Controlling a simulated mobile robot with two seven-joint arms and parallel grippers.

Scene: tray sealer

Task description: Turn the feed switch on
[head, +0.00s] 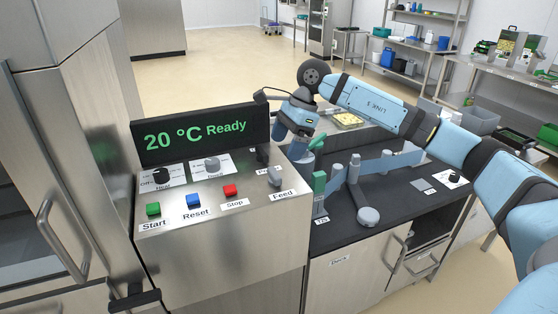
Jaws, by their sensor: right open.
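The feed switch (274,176) is a grey knob at the right end of the sloped steel control panel (215,240), above the label "Feed". Its exact setting is too small to read. My right gripper (287,146) is open, just behind and above the switch, pointing down. It looks empty and apart from the knob, though the depth between them is hard to judge. My left gripper is not in view.
The panel also has green Start (153,209), blue Reset (194,201) and red Stop (230,191) buttons, and knobs behind them. The black display (200,136) reads "20 °C Ready". A dark worktop (400,195) with green-handled parts lies to the right.

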